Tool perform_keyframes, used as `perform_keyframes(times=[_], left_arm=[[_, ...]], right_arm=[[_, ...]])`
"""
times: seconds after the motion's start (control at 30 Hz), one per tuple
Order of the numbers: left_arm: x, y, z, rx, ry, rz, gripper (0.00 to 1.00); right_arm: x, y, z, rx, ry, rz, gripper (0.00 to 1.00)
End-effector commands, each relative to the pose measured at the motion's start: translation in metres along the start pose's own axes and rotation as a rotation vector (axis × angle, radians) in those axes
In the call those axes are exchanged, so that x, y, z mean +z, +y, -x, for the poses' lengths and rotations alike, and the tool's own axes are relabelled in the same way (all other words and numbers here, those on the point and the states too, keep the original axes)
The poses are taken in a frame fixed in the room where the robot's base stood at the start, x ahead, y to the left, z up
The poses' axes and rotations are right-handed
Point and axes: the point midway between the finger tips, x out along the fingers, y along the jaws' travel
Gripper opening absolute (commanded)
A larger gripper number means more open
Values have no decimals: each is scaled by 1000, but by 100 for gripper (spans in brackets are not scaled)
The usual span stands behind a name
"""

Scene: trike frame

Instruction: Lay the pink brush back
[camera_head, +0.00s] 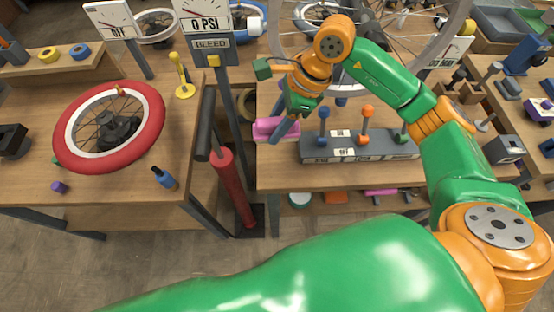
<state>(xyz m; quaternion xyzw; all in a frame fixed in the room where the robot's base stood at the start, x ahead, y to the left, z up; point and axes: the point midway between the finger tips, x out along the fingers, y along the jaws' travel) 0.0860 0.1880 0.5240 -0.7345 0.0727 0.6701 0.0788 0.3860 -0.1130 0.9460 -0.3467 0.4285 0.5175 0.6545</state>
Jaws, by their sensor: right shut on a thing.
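The pink brush (265,127) is at the left front part of the middle bench, beside a grey switch block. My right gripper (281,127) reaches down over it and is shut on it. The gripper covers part of the brush, so I cannot tell whether the brush touches the bench top. My left gripper is out of view.
The grey switch block (345,151) with blue, orange and green levers stands close right of the brush. A red pump (234,185) stands in the gap to the left. A red-tyred wheel (145,141) lies on the left bench (110,205). A spoked wheel stands behind my arm.

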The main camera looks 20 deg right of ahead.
Motion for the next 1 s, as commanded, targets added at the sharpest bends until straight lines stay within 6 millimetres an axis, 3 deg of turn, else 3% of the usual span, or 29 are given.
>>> perform_keyframes(times=[0.5,0.83,0.87,0.97,1.0], left_arm=[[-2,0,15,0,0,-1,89],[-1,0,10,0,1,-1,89],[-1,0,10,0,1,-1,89],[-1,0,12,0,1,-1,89],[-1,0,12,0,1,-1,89]], right_arm=[[-38,0,-91,-16,3,-50,0],[-41,-1,-97,-18,3,-47,0],[-41,-1,-96,-18,3,-47,52],[-41,-1,-95,-18,3,-47,79],[-41,-1,-95,-18,3,-47,79]])
